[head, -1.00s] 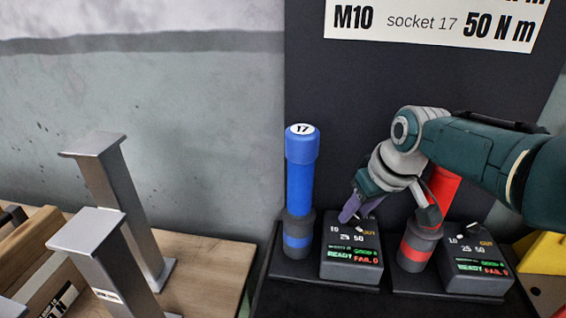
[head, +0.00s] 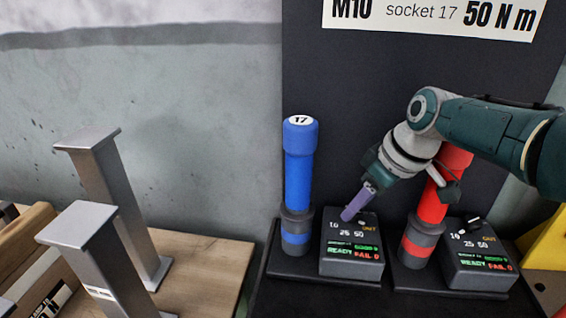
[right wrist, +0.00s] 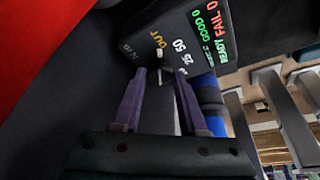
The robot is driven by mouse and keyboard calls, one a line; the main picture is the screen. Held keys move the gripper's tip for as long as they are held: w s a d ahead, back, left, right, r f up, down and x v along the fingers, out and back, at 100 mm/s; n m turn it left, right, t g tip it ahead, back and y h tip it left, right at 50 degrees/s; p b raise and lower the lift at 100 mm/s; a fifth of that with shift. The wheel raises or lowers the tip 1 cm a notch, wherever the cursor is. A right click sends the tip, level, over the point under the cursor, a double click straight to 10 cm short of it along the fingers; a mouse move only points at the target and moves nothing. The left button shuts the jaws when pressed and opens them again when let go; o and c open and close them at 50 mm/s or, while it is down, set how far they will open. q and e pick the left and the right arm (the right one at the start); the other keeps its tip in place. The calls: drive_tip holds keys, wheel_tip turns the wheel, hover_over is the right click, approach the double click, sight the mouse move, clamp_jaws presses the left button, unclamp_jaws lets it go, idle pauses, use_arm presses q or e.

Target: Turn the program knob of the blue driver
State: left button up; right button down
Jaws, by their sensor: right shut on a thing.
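The blue driver (head: 298,178), with a "17" on its top, stands upright in its holder. To its right is its black control box (head: 352,268), with marks 10, 25, 50 and OUT and a screen reading READY, GOOD 0, FAIL 0. My right gripper (head: 349,214) reaches down onto the top of this box, its purple fingers at the dial. In the right wrist view the fingers stand on either side of the small program knob (right wrist: 160,77) and are shut on it. The knob is mostly hidden in the head view. My left gripper is out of view.
The red driver (head: 433,200) stands to the right, partly behind my right arm, with its own control box (head: 478,262). Grey metal posts (head: 105,205) stand on a wooden bench at the left. A dark panel (head: 345,100) rises behind the drivers.

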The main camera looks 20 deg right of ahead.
drive_tip(key=shift+c, duration=2.2)
unclamp_jaws()
wheel_tip(320, 180, up, 20)
drive_tip(key=p, duration=0.5)
